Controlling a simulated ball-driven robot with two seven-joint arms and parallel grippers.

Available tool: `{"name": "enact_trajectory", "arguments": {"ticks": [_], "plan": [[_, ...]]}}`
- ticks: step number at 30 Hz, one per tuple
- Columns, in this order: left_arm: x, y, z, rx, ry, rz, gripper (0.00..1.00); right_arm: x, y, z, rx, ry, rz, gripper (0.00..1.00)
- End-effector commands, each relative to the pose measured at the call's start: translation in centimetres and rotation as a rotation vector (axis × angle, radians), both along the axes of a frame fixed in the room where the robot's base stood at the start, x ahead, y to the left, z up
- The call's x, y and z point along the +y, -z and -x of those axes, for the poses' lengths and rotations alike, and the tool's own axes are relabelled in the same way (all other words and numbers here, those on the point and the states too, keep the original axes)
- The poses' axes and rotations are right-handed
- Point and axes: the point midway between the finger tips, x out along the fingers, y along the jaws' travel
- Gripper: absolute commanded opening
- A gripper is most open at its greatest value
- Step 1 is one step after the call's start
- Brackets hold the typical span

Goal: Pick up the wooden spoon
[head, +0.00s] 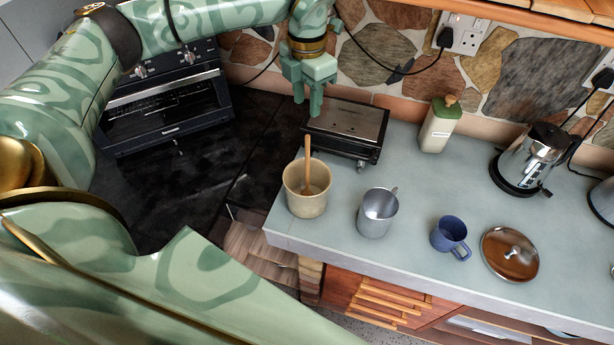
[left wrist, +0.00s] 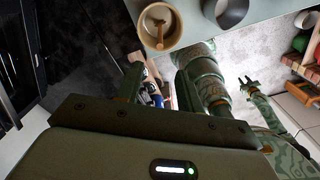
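The wooden spoon (head: 307,152) stands in a beige pot (head: 305,201) near the counter's left end, its handle sticking up above the rim. In the left wrist view, the spoon (left wrist: 157,24) is seen from above inside the pot (left wrist: 174,43), near the top edge. My left gripper (head: 307,100) is above and behind the spoon in the head view, fingers down, apart and empty. The fingers (left wrist: 160,88) also show spread in the left wrist view, with the spoon outside them. My right gripper (left wrist: 246,81) shows small at the right of that view, seemingly open and away from the pot.
A grey metal cup (head: 377,217), a blue mug (head: 451,236) and a lid (head: 509,257) stand to the pot's right. A dark metal appliance (head: 346,127) is behind it, with a bottle (head: 438,127) and a kettle (head: 526,160) farther right. An oven (head: 168,110) stands at the left.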

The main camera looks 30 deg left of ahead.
Motion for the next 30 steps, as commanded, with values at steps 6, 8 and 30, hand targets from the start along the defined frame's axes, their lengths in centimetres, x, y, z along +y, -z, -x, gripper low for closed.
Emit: {"name": "enact_trajectory", "arguments": {"ticks": [6, 8, 30], "plan": [[-0.1, 5.3, 0.2, 0.009, 0.002, 0.000, 0.37, -0.2, -0.6, 0.1, 0.001, -0.001, 0.004, 0.31], [-0.1, 6.7, 0.2, 0.007, 0.001, 0.002, 0.37, -0.4, -0.8, 0.1, 0.001, -0.001, 0.005, 0.31], [0.1, 15.3, -0.2, 0.001, 0.003, 0.004, 0.37, -0.7, -2.3, 0.0, 0.000, 0.000, 0.010, 0.31]]}}
